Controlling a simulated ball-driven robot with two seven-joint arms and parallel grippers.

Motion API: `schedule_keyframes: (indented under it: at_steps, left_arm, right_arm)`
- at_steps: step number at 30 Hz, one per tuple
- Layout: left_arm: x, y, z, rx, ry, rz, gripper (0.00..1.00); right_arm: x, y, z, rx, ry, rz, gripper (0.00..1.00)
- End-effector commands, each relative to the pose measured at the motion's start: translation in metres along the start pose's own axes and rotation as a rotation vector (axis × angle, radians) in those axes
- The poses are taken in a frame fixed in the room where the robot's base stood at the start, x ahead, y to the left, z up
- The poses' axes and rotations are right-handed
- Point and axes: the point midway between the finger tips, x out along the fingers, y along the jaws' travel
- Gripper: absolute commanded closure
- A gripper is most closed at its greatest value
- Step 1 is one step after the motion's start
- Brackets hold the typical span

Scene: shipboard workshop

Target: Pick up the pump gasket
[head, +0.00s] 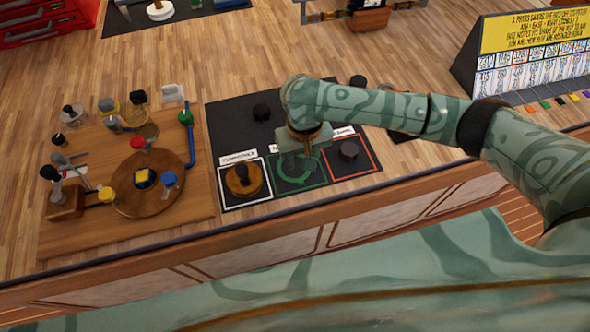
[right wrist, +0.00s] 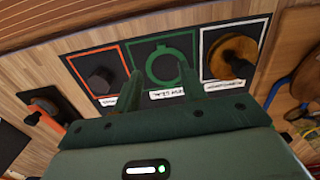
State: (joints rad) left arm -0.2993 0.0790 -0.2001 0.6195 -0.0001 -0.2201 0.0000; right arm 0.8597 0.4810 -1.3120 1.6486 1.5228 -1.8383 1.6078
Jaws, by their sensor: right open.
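The pump gasket appears to be the flat green ring (head: 296,180) with small tabs, lying in the middle marked square of the black mat (head: 231,116). The ring also shows in the right wrist view (right wrist: 148,62), just beyond my fingertips. My right gripper (right wrist: 157,74) is open, its two green fingers apart and nothing between them. In the head view my right gripper (head: 301,156) is above the ring's far side and hides part of it. I cannot tell the exact height of the fingertips above the mat. My left gripper is not in view.
A wooden disc with a black knob (head: 243,180) sits in the white square on the left. A black knob (head: 349,150) sits in the orange square on the right. A wooden board (head: 190,215) with pegs and pipes lies to the left. A sign (head: 530,50) stands right.

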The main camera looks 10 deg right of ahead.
Motion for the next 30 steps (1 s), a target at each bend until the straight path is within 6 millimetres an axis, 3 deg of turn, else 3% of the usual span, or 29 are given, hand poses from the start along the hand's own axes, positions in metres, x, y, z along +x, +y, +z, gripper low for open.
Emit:
schedule_keyframes:
  at_steps: [1, 6, 14, 21, 30]
  left_arm:
    - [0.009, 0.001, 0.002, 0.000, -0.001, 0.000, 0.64]
    - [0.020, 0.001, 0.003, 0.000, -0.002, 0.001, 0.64]
    - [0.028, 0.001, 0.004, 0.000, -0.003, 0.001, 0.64]
    - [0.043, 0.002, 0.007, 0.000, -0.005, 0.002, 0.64]
    - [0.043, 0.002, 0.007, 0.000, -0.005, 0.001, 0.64]
  right_arm:
    - [0.019, 0.000, 0.001, 0.001, -0.003, 0.001, 0.58]
    - [0.053, -0.001, 0.000, -0.001, -0.001, 0.000, 0.58]
    - [0.076, -0.001, -0.002, -0.002, 0.001, -0.002, 0.58]
    - [0.114, -0.001, -0.005, -0.003, 0.002, -0.001, 0.58]
    - [0.118, -0.001, -0.006, -0.003, 0.004, -0.002, 0.58]
